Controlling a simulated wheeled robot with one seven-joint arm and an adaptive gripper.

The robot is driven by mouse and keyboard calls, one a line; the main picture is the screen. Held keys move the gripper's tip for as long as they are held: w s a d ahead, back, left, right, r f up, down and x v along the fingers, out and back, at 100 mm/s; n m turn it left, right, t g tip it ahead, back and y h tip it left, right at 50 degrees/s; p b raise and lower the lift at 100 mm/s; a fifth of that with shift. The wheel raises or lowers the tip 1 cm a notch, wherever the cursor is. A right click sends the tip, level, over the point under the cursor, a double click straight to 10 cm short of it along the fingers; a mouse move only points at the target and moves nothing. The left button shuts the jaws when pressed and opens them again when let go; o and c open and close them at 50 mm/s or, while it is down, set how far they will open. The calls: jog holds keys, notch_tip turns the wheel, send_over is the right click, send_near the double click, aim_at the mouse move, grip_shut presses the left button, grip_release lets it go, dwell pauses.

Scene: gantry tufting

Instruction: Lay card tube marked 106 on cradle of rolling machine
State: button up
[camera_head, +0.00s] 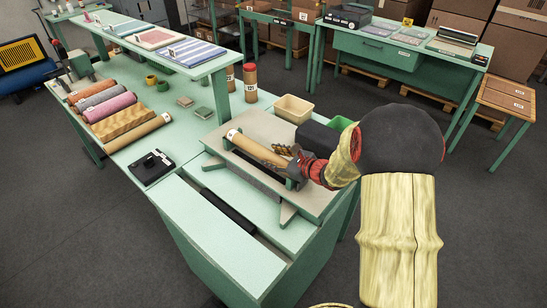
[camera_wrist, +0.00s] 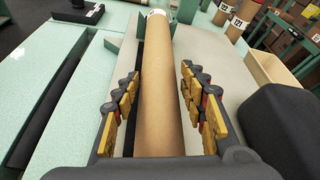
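A brown card tube (camera_head: 258,148) lies lengthwise along the cradle of the rolling machine (camera_head: 318,203), a grey-beige bed on the bench. Its far end has a white label, too small to read. In the wrist view the tube (camera_wrist: 158,95) runs away between my fingers, its far end near green uprights (camera_wrist: 129,32). Whether it touches the cradle all along is hidden. My gripper (camera_head: 288,160) is at the tube's near right end. In the wrist view my gripper (camera_wrist: 160,73) is open, one finger on each side, with gaps to the tube.
Rolled textiles (camera_head: 108,105) and another tube (camera_head: 138,132) lie at the left of the bench. Upright labelled tubes (camera_head: 250,82), a cream bin (camera_head: 293,109) and a black box (camera_head: 317,137) stand close to the machine. A black device (camera_head: 152,167) sits on the left.

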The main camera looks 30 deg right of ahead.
jog(key=shift+o, duration=1.4)
jog(key=v, duration=1.2)
